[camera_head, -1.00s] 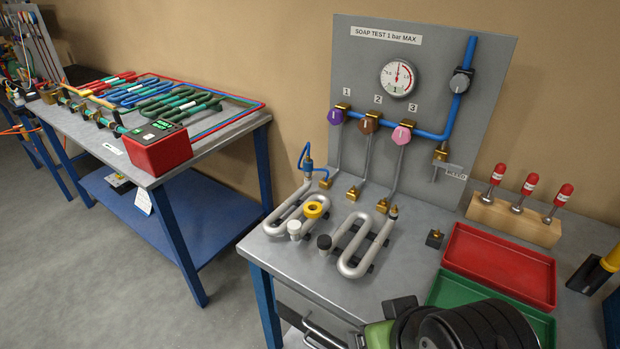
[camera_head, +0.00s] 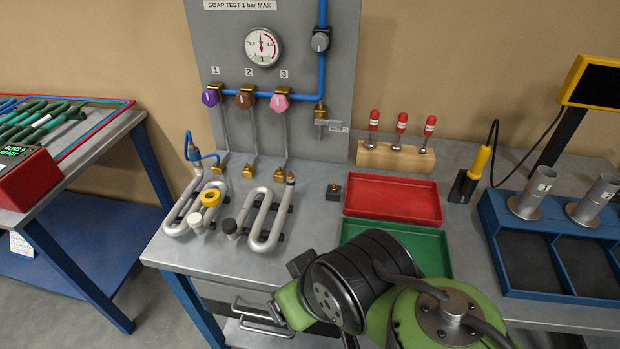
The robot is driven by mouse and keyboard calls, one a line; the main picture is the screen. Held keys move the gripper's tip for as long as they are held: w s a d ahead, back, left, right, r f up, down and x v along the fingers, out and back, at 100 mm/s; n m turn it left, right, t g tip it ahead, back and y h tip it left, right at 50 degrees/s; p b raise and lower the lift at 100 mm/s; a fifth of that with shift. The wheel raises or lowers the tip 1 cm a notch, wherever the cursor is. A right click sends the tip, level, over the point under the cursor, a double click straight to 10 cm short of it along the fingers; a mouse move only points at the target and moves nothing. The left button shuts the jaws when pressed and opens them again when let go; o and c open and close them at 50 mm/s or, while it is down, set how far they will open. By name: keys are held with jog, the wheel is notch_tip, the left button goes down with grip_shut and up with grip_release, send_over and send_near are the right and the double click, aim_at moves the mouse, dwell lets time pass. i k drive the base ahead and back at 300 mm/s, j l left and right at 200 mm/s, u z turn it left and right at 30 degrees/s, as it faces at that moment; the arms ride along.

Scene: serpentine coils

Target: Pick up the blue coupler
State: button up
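A small blue fitting, which looks like the blue coupler (camera_head: 197,161), stands upright at the back end of the left silver serpentine coil (camera_head: 176,212). A thin blue hose (camera_head: 188,143) loops up from it and runs right, toward the brass fitting at the foot of the board. Its exact shape is too small to tell. My green and black arm is folded at the bottom middle and right, well apart from the coupler. I see no fingers of my gripper.
A second silver coil (camera_head: 262,232) stands to the right, with yellow, white and black knobs between. The grey test board (camera_head: 230,130) rises behind. Red (camera_head: 392,198) and green (camera_head: 430,245) trays and a blue tray (camera_head: 491,212) lie right. The table's front left corner is clear.

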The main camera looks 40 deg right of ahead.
aim_at(194, 152)
jog(key=i+j, duration=0.35)
jog(key=j, duration=0.15)
jog(key=i+j+u, duration=0.15)
jog(key=i+j, duration=0.15)
jog(key=j, duration=0.25)
jog(key=i+j, duration=0.35)
jog(key=j+u, duration=0.05)
jog(key=j, duration=0.05)
